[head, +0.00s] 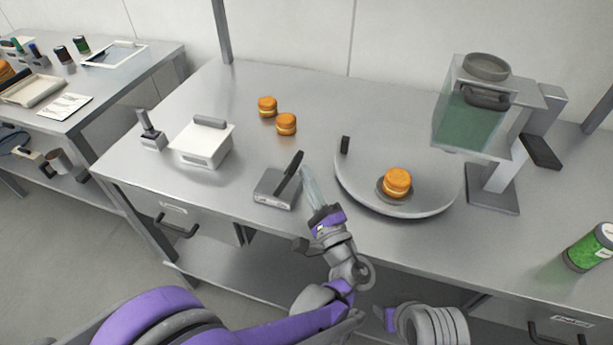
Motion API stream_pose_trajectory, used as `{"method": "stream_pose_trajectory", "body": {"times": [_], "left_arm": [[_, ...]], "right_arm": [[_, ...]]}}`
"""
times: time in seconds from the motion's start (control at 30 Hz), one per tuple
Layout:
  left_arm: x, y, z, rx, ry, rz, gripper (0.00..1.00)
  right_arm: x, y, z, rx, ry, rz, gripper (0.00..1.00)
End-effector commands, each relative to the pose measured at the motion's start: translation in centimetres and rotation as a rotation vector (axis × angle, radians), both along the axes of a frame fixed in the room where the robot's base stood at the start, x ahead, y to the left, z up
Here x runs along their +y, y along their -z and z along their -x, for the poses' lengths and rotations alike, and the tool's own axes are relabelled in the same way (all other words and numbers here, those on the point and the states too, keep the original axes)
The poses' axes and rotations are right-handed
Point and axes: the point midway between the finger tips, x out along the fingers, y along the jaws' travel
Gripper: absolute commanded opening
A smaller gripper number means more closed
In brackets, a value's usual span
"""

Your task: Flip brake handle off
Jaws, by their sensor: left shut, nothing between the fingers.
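A grey metal box (268,192) with a black brake handle (290,172) sits near the table's front edge, left of the round turntable. The handle is tilted, its free end up and to the right. My left gripper (309,180) is shut and empty, its pale fingers pointing up just right of the handle. Whether they touch the handle is hard to tell. My right gripper does not show.
The turntable (365,193) carries a filled orange round (397,181) on a small disc, and a black block (345,144) stands at its rim. A dispenser with a green tank (470,118) stands right. Two rounds (286,124) lie behind, and a white lidded box (201,146) stands left.

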Motion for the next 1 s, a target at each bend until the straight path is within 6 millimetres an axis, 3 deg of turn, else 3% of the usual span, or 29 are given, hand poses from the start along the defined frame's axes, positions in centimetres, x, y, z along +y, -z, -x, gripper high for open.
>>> {"method": "stream_pose_trajectory", "body": {"times": [0.67, 1.0], "left_arm": [[0.6, -0.6, -0.2, 0.021, 0.0, 0.063, 0.0], [1.9, -2.0, -0.6, 0.064, -0.001, 0.202, 0.0]], "right_arm": [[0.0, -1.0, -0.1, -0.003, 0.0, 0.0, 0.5], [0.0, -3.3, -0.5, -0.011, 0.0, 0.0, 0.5]]}}
